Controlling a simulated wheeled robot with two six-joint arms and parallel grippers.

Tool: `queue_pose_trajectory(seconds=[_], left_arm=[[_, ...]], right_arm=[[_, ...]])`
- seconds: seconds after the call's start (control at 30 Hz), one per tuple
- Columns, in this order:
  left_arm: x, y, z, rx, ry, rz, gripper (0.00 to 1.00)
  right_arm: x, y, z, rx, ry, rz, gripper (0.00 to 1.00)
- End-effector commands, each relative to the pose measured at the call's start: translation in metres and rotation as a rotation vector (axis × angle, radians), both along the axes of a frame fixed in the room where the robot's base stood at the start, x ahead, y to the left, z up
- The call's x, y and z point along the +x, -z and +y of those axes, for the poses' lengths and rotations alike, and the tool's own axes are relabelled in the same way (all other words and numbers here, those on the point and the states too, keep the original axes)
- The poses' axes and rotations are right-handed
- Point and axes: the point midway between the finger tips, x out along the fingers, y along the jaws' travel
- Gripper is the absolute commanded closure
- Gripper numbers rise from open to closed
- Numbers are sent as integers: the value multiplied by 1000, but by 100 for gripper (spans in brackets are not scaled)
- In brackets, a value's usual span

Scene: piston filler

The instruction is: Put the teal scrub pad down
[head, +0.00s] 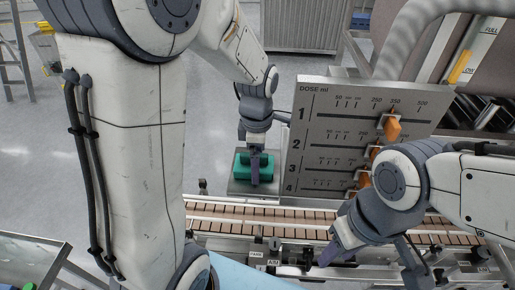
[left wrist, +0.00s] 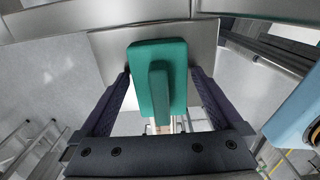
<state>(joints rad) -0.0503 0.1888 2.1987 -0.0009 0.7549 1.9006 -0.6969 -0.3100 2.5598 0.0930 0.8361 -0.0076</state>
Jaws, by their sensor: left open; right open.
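The teal scrub pad (head: 243,168), a block with a raised grip bar, sits on a small steel tray (head: 236,187) behind the conveyor. It also shows in the left wrist view (left wrist: 174,62), against a steel surface. My left gripper (head: 255,180) is directly above the pad and partly hides it. In the left wrist view its fingers (left wrist: 158,80) stand apart on both sides of the pad, with visible gaps beside the grip bar. My right gripper (head: 368,262) is open in front of the conveyor, at the lower right, away from the pad.
The steel dose panel (head: 330,130) with orange pointers (head: 391,128) stands right of the tray. The conveyor (head: 290,215) with brown slats runs across in front of it. Rails and small labelled controls (head: 258,255) lie along its near side. Open grey floor lies behind the tray.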

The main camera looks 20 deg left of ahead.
Motion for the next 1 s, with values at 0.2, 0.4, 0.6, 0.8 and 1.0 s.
queue_pose_trajectory(seconds=[0.2, 0.4, 0.6, 0.8, 1.0], left_arm=[[2, -38, 0, 0, 0, -10, 0], [2, -81, 0, -1, 0, -9, 0], [1, -109, 0, 0, 0, -4, 0], [0, -118, 0, 0, 0, -2, 0], [0, -118, 0, 0, 0, -1, 0]], right_arm=[[0, 8, 0, 0, 1, 0, 55], [0, 14, 0, 0, 2, 0, 55], [0, 17, 0, 0, 3, 0, 55], [0, 18, 0, 0, 3, 0, 55], [0, 18, 0, 0, 3, 0, 55]])
